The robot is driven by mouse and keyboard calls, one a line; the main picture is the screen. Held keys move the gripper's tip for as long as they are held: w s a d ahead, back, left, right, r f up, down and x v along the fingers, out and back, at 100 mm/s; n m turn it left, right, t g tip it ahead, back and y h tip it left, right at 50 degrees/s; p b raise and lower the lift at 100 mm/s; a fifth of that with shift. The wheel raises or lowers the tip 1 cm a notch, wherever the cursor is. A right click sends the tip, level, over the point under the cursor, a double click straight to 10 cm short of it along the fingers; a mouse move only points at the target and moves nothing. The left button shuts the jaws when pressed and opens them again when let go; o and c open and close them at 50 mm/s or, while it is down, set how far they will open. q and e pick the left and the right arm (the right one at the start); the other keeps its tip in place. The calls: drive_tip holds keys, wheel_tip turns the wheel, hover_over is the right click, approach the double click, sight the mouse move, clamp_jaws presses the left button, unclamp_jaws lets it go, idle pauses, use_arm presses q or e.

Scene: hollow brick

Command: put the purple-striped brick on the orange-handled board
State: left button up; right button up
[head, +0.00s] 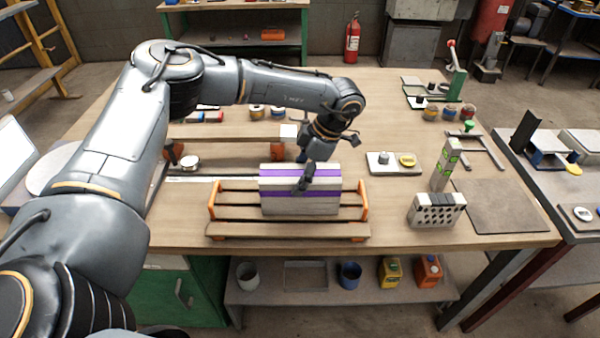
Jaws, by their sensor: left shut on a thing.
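The purple-striped brick (275,192) is a pale block with purple bands. It stands at the middle of the slatted wooden board with orange handles (240,231), close to the table's front edge. It appears to rest on the slats, but its underside contact cannot be told for certain. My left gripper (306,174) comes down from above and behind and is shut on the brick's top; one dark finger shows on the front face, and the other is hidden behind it. My right gripper is not in view.
A grey brick with holes (436,211) and a green-marked upright block (445,165) stand to the right. A white tray (380,167) with small parts lies behind them. A wooden beam on orange supports (225,133) is behind the board. Bare tabletop lies right of the board.

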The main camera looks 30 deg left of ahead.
use_arm(q)
drive_tip(key=o, duration=1.8)
drive_tip(key=shift+r, duration=0.2)
drive_tip(key=shift+w+d+r, duration=0.1)
drive_tip(key=shift+d+r, duration=0.05)
drive_tip(key=shift+r, duration=0.1)
drive_tip(key=b+v, duration=0.2)
drive_tip(key=v, duration=0.9)
drive_tip(key=shift+r, duration=0.1)
